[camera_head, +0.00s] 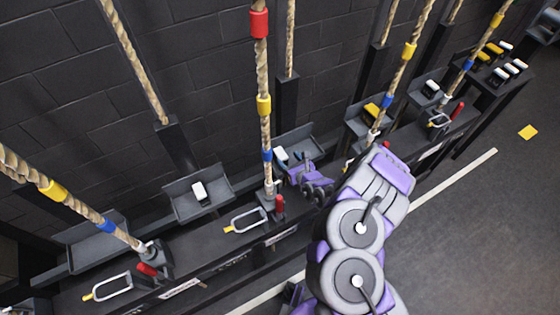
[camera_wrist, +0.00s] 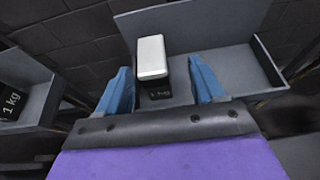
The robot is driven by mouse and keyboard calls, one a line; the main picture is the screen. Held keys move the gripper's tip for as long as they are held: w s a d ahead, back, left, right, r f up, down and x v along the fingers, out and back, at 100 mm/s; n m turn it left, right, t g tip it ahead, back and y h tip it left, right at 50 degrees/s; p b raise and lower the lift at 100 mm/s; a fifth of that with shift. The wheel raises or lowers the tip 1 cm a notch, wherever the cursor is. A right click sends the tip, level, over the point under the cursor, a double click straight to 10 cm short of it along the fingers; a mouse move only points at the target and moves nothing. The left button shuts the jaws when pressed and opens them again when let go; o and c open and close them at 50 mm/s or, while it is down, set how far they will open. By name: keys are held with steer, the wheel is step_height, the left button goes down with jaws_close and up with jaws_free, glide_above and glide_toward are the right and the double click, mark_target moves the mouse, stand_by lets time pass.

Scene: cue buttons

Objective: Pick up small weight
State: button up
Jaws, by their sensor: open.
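A small weight (camera_wrist: 152,58), a black block with a white top and "1 kg" on its front, sits in a grey tray (camera_wrist: 235,65) in the wrist view. My gripper (camera_wrist: 160,80) is open, with one blue finger on each side of the weight. I cannot tell if the fingers touch it. In the head view, the white top of this weight (camera_head: 281,155) shows just left of my gripper (camera_head: 300,162) at the middle tray. My arm hides part of that area.
Another white-topped weight (camera_head: 198,191) sits in the tray to the left. A yellow-topped weight (camera_head: 372,110) and a white-topped one (camera_head: 431,86) stand in trays to the right. Ropes (camera_head: 263,90) with coloured bands hang close by. Clear floor (camera_head: 480,210) lies at right.

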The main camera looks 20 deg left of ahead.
mark_target(284, 158)
steer(key=shift+w+d, duration=0.1)
steer(key=w+a+b, duration=0.1)
steer(key=a, duration=0.1)
steer(key=a+f, duration=0.1)
steer(key=a, duration=0.1)
steer(key=w+a+f+b, duration=0.1)
steer(key=a, duration=0.1)
steer(key=shift+w+f+b, duration=0.15)
steer(key=shift+w+b, duration=0.15)
steer(key=shift+d+r, duration=0.25)
steer(key=shift+d, duration=0.45)
steer(key=shift+c, duration=0.2)
steer(key=shift+d+r, duration=0.15)
steer(key=shift+d, duration=0.3)
steer(key=shift+c, duration=1.4)
steer(key=shift+s+a+f, duration=0.1)
steer(key=shift+a+f, duration=0.15)
steer(key=shift+a, duration=0.6)
steer(key=c, duration=0.6)
steer(key=shift+d+f, duration=0.1)
steer(key=c, duration=0.3)
steer(key=shift+d, duration=0.4)
jaws_close()
steer(key=shift+a+r, duration=0.1)
steer(key=shift+r, duration=0.1)
